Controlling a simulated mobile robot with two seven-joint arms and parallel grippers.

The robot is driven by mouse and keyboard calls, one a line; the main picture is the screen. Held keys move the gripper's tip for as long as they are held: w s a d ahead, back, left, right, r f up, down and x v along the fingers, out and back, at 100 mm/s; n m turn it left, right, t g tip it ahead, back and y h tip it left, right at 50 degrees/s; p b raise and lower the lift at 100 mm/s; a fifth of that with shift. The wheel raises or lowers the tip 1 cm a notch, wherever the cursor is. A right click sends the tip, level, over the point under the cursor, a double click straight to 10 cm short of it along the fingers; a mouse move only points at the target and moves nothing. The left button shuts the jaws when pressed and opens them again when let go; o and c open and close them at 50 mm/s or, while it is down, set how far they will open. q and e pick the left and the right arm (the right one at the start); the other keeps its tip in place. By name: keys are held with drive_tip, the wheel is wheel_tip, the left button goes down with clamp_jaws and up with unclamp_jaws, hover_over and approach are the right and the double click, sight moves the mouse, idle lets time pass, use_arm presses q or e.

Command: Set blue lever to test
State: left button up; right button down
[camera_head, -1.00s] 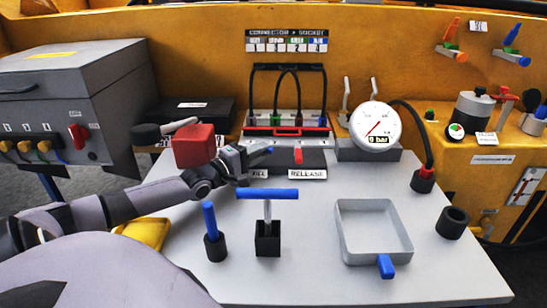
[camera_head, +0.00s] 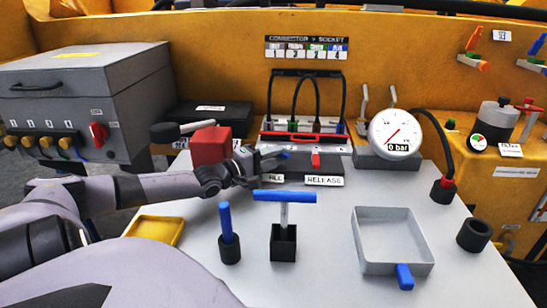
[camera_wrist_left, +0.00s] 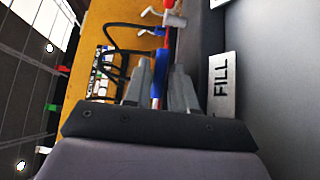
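A short blue lever handle (camera_head: 285,155) stands behind the FILL label on the grey panel at the back of the table. My left gripper (camera_head: 272,163) is at this handle, reaching in from the left. In the left wrist view the blue handle (camera_wrist_left: 157,88) lies between the two fingers of my left gripper (camera_wrist_left: 163,75), very close to both. I cannot tell whether they press on it. Another blue lever (camera_head: 538,44) is on the yellow wall at the far right. No label reading test is legible. My right gripper is not in view.
A red lever (camera_head: 315,160) stands close to the right by the RELEASE label (camera_head: 324,181). A red block (camera_head: 210,145) is behind my left forearm. A gauge (camera_head: 395,135) reads 0 bar. A blue T-handle (camera_head: 284,197) and grey tray (camera_head: 394,268) stand in front.

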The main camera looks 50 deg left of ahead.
use_arm(q)
drive_tip(key=shift+s+p, duration=0.65)
drive_tip(key=shift+s, duration=0.45)
drive_tip(key=shift+s+a+p, duration=0.2)
drive_tip(key=shift+s+p, duration=0.5)
drive_tip(key=shift+s, duration=0.55)
drive_tip(key=shift+s+a+p, duration=0.2)
drive_tip(key=shift+s+p, duration=0.5)
drive_tip(key=shift+s, duration=0.5)
